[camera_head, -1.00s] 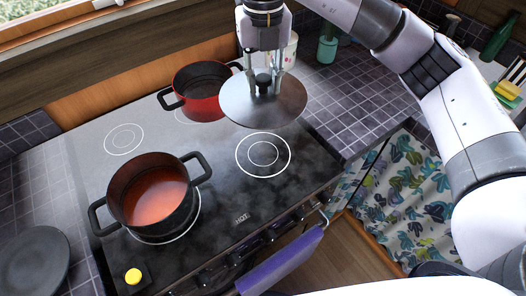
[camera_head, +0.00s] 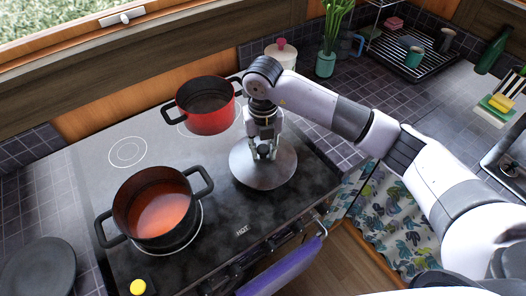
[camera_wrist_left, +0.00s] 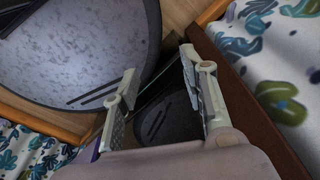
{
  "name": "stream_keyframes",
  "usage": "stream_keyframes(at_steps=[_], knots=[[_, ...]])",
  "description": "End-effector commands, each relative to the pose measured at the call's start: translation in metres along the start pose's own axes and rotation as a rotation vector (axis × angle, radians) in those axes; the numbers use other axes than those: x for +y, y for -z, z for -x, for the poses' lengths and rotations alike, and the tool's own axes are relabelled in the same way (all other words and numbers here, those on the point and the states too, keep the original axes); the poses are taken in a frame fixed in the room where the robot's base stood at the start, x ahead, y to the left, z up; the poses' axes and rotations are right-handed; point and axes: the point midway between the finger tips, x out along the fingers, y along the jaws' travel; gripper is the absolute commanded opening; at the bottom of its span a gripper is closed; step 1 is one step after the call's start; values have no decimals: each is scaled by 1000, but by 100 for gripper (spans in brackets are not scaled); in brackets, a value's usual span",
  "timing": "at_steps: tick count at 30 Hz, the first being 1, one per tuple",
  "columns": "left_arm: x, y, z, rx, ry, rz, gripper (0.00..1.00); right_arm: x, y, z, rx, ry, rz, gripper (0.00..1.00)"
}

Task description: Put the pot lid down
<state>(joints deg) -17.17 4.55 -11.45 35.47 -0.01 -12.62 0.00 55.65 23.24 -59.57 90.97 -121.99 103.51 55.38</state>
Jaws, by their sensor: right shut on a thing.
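The pot lid (camera_head: 246,176) is a round grey metal disc in the head view, low over the front right burner of the stove. I cannot tell whether it touches the glass. My right gripper (camera_head: 263,152) points down and is shut on the lid's knob, which its fingers mostly hide. My left gripper (camera_wrist_left: 160,98) shows only in the left wrist view, with its two fingers apart and nothing between them.
A pot of orange-red soup (camera_head: 158,208) stands on the front left burner. An empty red pot (camera_head: 208,107) stands at the back right of the stove (camera_head: 100,178). A dark plate (camera_head: 38,265) lies left. A purple towel (camera_head: 283,268) hangs in front.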

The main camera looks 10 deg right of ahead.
Motion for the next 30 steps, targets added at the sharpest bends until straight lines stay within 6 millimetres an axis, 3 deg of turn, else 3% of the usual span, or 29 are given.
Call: stream_keyframes(at_steps=[5, 15, 16, 25, 30], knots=[[0, 1, 8, 0, 0, 0, 40, 0, 0, -24, 2, 0, -1, 0], [0, 0, 3, 0, 0, 1, 40, 0, 0, -30, 0, 1, 0, 0], [0, 0, 3, 0, 0, 1, 40, 0, 0, -30, 1, 1, 0, 27], [0, 1, 4, 1, 0, 0, 40, 0, 0, -28, 1, 1, -1, 46], [0, 1, 4, 1, 0, 0, 40, 0, 0, -28, 1, 1, -1, 46]])
